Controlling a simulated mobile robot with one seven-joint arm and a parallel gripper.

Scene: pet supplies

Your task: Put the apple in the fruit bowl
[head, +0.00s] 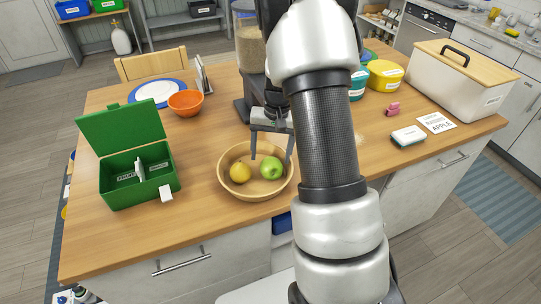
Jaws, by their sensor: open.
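The green apple (271,168) appears inside the round wooden fruit bowl (228,184), in its right half. A yellow fruit (240,172) lies to its left in the same bowl. My gripper (271,158) points down over the bowl with its fingers apart. Nothing shows held between them. The fingertips are just above the apple or at its upper sides; I cannot tell whether they touch it. My arm hides the table right of the bowl.
An open green box (140,190) stands left of the bowl. An orange bowl (185,102) and a blue-rimmed plate (157,92) are behind. A tall dispenser (249,45) stands behind the gripper. A bread bin (458,85), yellow tub (384,75) and printed card (436,122) are right.

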